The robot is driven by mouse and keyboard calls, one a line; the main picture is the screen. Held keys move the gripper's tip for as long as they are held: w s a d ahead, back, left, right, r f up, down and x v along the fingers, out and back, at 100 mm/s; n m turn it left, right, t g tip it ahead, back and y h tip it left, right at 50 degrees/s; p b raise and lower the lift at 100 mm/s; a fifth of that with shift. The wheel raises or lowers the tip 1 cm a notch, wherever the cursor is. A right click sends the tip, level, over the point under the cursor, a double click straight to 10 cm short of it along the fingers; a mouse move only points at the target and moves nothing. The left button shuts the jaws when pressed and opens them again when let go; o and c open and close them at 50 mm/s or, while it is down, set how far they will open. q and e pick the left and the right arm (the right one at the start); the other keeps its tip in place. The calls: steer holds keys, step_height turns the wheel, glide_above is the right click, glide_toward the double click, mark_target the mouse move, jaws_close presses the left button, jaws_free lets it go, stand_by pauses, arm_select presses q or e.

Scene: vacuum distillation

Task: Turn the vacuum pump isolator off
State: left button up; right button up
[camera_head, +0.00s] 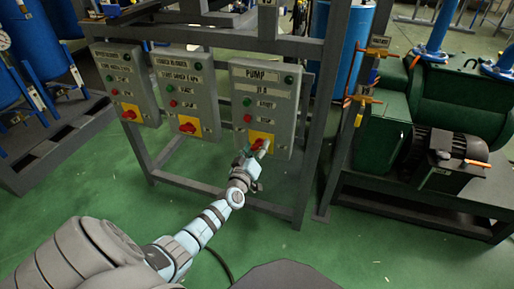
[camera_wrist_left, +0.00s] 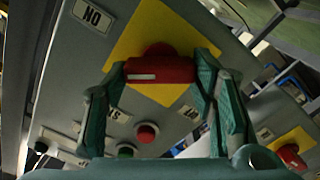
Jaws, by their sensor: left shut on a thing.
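The vacuum pump isolator is a red rotary knob (camera_wrist_left: 160,70) on a yellow plate (camera_wrist_left: 137,45), low on the grey box labelled PUMP (camera_head: 262,88). In the head view the yellow plate (camera_head: 262,136) shows at the box's lower edge, with the knob mostly hidden by my gripper. My left gripper (camera_head: 256,150) reaches it from below. In the left wrist view the green fingers of my left gripper (camera_wrist_left: 160,73) are closed on both ends of the red knob. A white mark lies along the knob's bar. My right gripper is in neither view.
Two similar grey boxes with red knobs on yellow plates, the middle box (camera_head: 186,92) and the left box (camera_head: 125,83), hang beside it on a grey metal frame (camera_head: 308,165). A green pump with a black motor (camera_head: 445,150) stands at right. The green floor is open in front.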

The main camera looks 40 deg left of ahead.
arm_select(q)
steer(key=n, duration=0.4)
steer(key=shift+f+n, duration=0.2)
steer(key=shift+n, duration=0.1)
steer(key=n, duration=0.3)
steer(key=shift+n+b, duration=0.3)
steer(key=shift+a+f+n, duration=0.1)
steer(key=shift+n, duration=1)
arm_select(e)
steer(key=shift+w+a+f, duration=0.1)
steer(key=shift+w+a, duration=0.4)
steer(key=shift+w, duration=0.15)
arm_select(q)
steer(key=shift+n, duration=0.3)
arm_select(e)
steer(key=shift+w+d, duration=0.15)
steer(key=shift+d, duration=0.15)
